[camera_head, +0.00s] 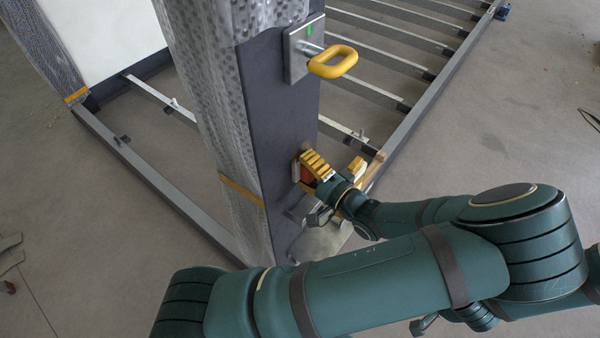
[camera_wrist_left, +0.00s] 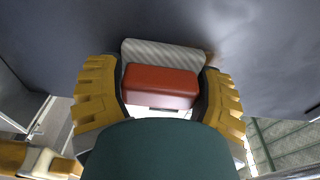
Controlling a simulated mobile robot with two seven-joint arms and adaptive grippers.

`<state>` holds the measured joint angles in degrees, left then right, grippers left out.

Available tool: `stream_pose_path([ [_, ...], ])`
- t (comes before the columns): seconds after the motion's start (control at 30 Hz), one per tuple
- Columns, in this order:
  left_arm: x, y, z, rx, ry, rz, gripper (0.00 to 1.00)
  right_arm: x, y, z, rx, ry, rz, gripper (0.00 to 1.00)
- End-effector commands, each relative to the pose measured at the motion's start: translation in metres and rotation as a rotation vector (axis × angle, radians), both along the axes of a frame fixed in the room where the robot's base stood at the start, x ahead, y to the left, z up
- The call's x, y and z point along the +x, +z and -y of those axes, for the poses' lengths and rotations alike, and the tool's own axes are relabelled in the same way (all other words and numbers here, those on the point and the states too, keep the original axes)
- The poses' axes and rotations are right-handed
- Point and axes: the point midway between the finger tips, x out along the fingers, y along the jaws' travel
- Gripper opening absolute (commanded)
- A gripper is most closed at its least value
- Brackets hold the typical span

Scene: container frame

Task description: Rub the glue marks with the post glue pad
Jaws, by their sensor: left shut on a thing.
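My left gripper (camera_head: 309,167), with yellow ridged fingers, is shut on the post glue pad, at the lower part of the dark post face (camera_head: 277,110). In the left wrist view, the pad (camera_wrist_left: 160,86) is a red block with a pale ribbed strip along its far side, held between both fingers (camera_wrist_left: 162,95). The strip is at or very near the grey post surface (camera_wrist_left: 150,22); I cannot tell whether it touches. I cannot make out any glue marks; the pad and gripper cover part of the face.
A yellow loop handle (camera_head: 333,62) sticks out from a metal plate (camera_head: 298,50) higher on the post. Textured wrap (camera_head: 215,90) covers the post's left side. A frame with several crossbars (camera_head: 385,55) lies behind. Open floor (camera_head: 500,130) is at the right.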

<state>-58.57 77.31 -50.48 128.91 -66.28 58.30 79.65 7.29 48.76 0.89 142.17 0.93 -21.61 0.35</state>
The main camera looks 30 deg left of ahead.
Motion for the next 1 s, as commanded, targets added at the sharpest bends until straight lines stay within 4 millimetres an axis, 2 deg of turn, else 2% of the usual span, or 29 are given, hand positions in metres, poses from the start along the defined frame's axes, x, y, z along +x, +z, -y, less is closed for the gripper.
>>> stream_pose_path([
  [0.37,0.017,0.000,0.001,-0.001,0.000,0.002,0.42,0.000,-0.001,0.000,0.000,0.000,0.000,0.47],
  [0.73,0.046,0.000,0.001,0.000,0.001,0.001,0.42,0.000,-0.004,0.000,0.000,0.000,0.000,0.47],
  [1.0,0.051,0.003,0.001,0.001,0.001,0.000,0.42,0.000,-0.002,0.000,0.000,0.000,0.000,0.47],
])
